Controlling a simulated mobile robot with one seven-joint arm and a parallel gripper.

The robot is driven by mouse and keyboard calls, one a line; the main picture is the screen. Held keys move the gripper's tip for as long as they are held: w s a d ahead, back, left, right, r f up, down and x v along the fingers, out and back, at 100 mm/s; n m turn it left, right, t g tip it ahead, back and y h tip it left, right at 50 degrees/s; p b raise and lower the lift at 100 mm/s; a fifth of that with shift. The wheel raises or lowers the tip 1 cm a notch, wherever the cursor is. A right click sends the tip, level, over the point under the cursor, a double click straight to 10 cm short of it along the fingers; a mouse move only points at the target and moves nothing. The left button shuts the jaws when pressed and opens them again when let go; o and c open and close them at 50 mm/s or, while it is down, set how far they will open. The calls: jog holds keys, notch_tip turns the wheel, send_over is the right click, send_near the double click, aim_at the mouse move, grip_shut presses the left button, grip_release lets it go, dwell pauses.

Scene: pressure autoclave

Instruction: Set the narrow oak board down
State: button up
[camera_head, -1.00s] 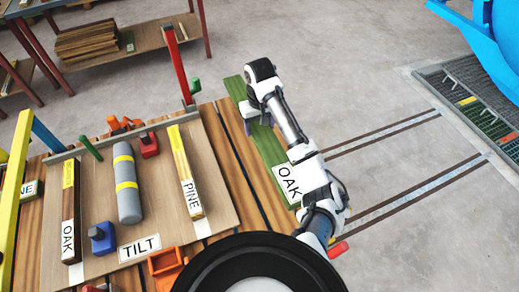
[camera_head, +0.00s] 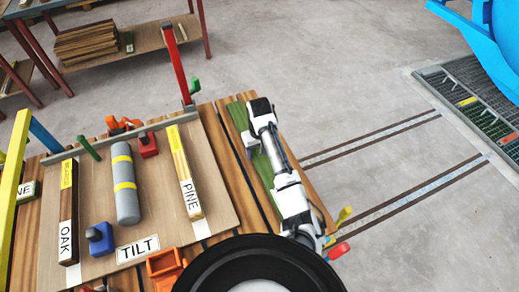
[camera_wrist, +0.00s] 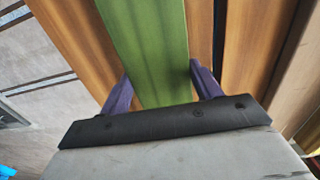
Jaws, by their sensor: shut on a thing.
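A long green board (camera_head: 237,116) lies along the right side of the slatted wooden table, partly hidden under my arm. In the wrist view the green board (camera_wrist: 150,45) runs between the purple fingers of my gripper (camera_wrist: 160,82), which is shut on it. The board looks level with the brown table slats; I cannot tell whether it touches them. Its OAK label is hidden now. My gripper also shows in the head view (camera_head: 251,142), mostly covered by my wrist. Another board (camera_head: 69,215), dark with an OAK label, lies on the tilted panel.
The panel (camera_head: 95,190) also bears a PINE board (camera_head: 184,172), a grey cylinder (camera_head: 125,185) and a TILT label (camera_head: 138,249). A red post (camera_head: 176,62) stands at the table's far edge. Open floor (camera_head: 350,100) lies to the right.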

dwell(0.3)
jog(key=o, duration=1.5)
jog(key=shift+f, duration=0.1)
notch_tip(320, 180, up, 12)
jog(key=shift+r+p, duration=0.15)
jog(key=shift+p, duration=0.3)
jog(key=shift+a, duration=0.1)
